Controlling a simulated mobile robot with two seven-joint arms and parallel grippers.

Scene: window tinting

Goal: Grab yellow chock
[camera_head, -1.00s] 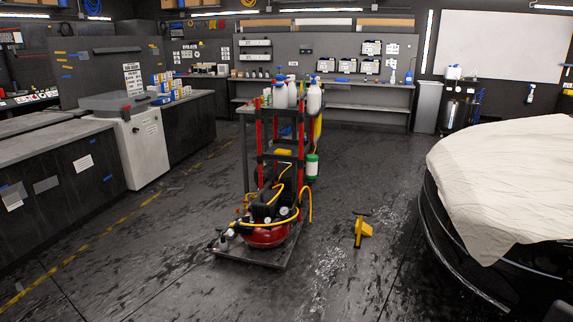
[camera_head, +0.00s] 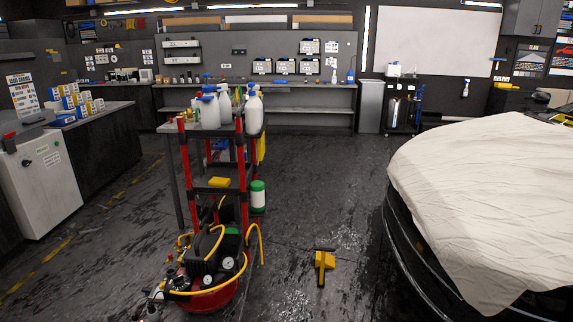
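The yellow chock (camera_head: 324,262) lies on the dark wet floor, right of the cart and left of the covered car. It has a dark bar across its top and a dark strip down its front. It stands clear of other things, with bare floor around it. Neither of my grippers shows in the head view.
A red-framed cart (camera_head: 184,190) with spray bottles (camera_head: 253,112) and a red compressor (camera_head: 205,298) stands left of the chock. A car under a cream cover (camera_head: 480,200) fills the right side. The floor (camera_head: 320,190) between them is open, back to a workbench (camera_head: 300,94).

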